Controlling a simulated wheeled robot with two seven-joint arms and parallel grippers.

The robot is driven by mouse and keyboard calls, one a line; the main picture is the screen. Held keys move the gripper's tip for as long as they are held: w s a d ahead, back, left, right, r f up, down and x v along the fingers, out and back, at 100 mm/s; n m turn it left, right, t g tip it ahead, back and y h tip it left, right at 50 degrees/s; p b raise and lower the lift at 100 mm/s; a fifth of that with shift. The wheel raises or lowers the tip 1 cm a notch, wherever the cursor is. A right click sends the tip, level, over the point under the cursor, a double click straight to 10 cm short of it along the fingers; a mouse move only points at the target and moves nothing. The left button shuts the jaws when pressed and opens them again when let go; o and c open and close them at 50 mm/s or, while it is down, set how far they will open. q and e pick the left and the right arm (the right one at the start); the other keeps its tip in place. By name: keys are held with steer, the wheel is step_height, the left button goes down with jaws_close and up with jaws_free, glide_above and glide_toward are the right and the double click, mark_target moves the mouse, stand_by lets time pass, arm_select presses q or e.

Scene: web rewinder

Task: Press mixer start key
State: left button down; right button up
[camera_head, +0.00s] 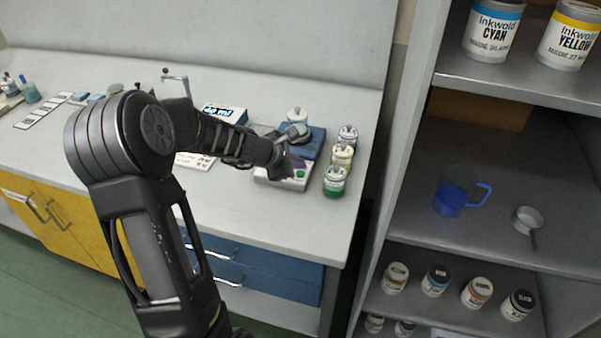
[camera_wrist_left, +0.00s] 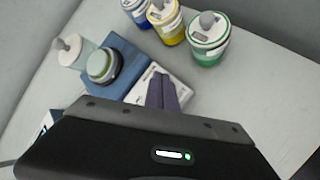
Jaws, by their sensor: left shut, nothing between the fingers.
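The mixer (camera_head: 314,147) is a blue unit with a pale front panel on the white bench. A small green key (camera_head: 300,174) shows on that panel in the head view. In the left wrist view the mixer (camera_wrist_left: 125,58) has a round dark-and-green top (camera_wrist_left: 102,65), and its pale panel (camera_wrist_left: 180,90) lies partly behind my fingers. My left gripper (camera_head: 287,168) is over the panel, just left of the green key. Its fingers (camera_wrist_left: 160,92) are together and empty. I cannot tell whether the tips touch the panel. My right gripper is in neither view.
Jars with blue (camera_head: 347,136), yellow (camera_head: 341,156) and green (camera_head: 334,181) bands stand close right of the mixer. A white jar (camera_head: 297,116) stands behind it. A box (camera_head: 226,113) is further left. Shelving (camera_head: 430,150) rises at the right.

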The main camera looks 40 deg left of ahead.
arm_select(q)
steer(key=shift+f, duration=0.1)
stand_by(0.6)
steer(key=shift+f+b, duration=0.35)
steer(key=shift+b, duration=0.15)
